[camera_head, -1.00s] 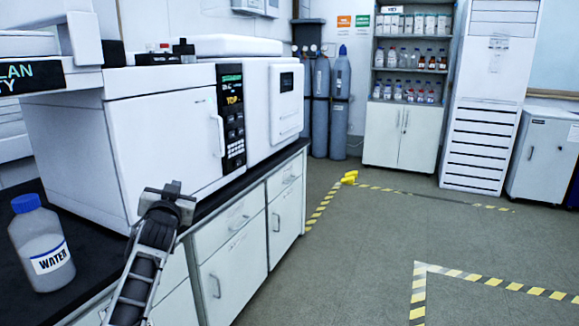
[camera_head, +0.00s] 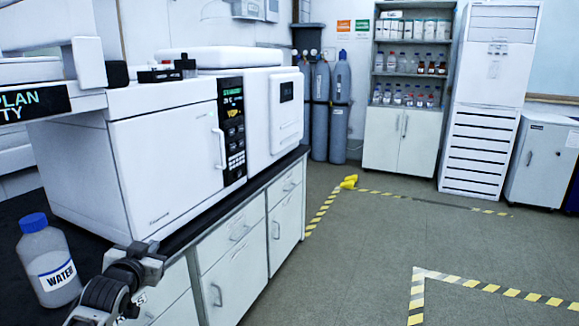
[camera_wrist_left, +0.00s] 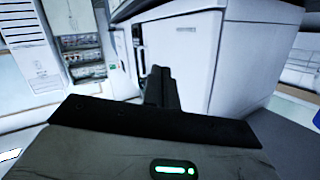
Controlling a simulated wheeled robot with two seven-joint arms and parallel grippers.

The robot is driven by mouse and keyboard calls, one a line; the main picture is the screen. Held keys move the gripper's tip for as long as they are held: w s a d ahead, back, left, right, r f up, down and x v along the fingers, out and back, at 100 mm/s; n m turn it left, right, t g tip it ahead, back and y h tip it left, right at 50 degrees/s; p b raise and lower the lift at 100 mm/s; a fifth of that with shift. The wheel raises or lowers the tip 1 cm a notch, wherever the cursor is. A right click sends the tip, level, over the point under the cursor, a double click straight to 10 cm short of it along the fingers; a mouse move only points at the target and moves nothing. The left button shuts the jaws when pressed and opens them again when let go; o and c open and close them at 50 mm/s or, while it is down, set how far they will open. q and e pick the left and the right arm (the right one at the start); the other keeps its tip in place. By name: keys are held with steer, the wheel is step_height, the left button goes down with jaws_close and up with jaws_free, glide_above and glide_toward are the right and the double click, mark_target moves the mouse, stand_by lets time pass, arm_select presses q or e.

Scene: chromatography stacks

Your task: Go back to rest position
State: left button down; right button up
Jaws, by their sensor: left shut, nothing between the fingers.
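My left gripper (camera_head: 148,255) is in the lower left of the head view, in front of the bench edge, to the right of the water bottle. Its fingers are shut with nothing between them. In the left wrist view the shut fingers (camera_wrist_left: 160,88) point toward a white instrument (camera_wrist_left: 190,45), with no contact visible. My right gripper is not in view.
A water bottle (camera_head: 47,262) with a blue cap stands on the black bench top. The white chromatography instrument (camera_head: 165,150) stands behind it. Gas cylinders (camera_head: 340,100) and a shelf cabinet (camera_head: 398,140) stand at the back. The floor (camera_head: 370,240) at right is clear.

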arm_select(q)
steer(key=s+d+f+g+h, duration=0.2)
steer(key=s+d+f, duration=0.45)
steer(key=s, duration=0.25)
steer(key=s+d+f+g+h, duration=0.1)
steer(key=s+d+f, duration=0.4)
steer(key=s+f, duration=0.35)
steer(key=s+d+f+g+h, duration=0.1)
steer(key=s+d, duration=0.2)
steer(key=s, duration=0.5)
steer(key=s+d+g, duration=0.1)
steer(key=s+d, duration=0.2)
steer(key=s, duration=0.6)
steer(key=shift+s+d+f+h, duration=0.15)
steer(key=shift+f+h, duration=0.2)
steer(key=shift+h, duration=0.05)
